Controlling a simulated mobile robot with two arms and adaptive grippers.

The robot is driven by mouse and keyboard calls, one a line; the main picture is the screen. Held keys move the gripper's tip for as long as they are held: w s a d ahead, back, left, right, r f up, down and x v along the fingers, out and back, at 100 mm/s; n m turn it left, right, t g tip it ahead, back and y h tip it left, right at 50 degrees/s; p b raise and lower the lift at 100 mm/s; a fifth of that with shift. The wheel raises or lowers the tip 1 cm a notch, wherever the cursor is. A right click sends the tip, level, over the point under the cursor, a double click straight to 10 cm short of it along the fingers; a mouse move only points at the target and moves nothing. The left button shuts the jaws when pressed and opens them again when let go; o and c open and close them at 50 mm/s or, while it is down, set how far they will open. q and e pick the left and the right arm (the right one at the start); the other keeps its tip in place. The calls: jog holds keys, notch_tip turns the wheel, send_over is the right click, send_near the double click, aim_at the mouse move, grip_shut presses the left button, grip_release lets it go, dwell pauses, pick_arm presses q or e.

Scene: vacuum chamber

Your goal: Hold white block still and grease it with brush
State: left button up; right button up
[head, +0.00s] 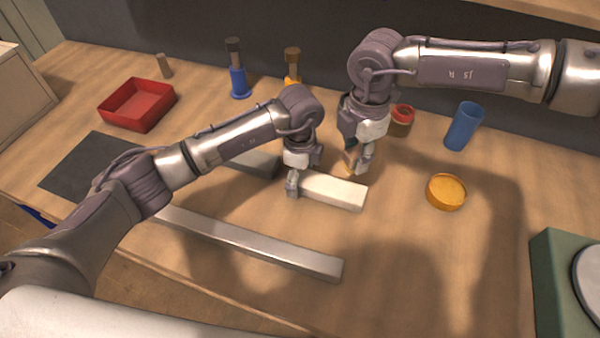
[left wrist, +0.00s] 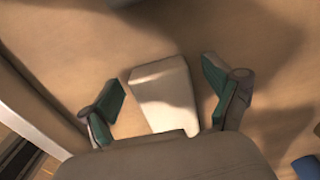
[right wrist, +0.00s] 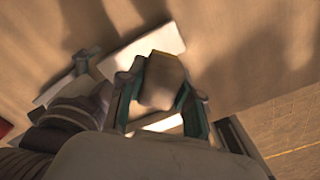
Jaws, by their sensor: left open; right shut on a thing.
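The white block (head: 335,190) lies flat on the wooden table, and it also shows in the left wrist view (left wrist: 165,92). My left gripper (head: 293,188) is at its left end, with open fingers on both sides of it. In the left wrist view gaps show between the block and both fingers. My right gripper (head: 357,160) is above and just behind the block, shut on a tan thing (right wrist: 162,82), which looks like the brush. Its lower end is hidden, so I cannot tell whether it touches the block.
A red and brown jar (head: 401,120), a blue cup (head: 463,126) and a round yellow container (head: 446,191) stand to the right. A long metal bar (head: 255,244) lies in front. A red tray (head: 137,105) and dark mat (head: 85,167) are at left. A green device (head: 562,275) stands front right.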

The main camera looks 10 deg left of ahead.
pick_arm(q)
jog(key=c, duration=1.5)
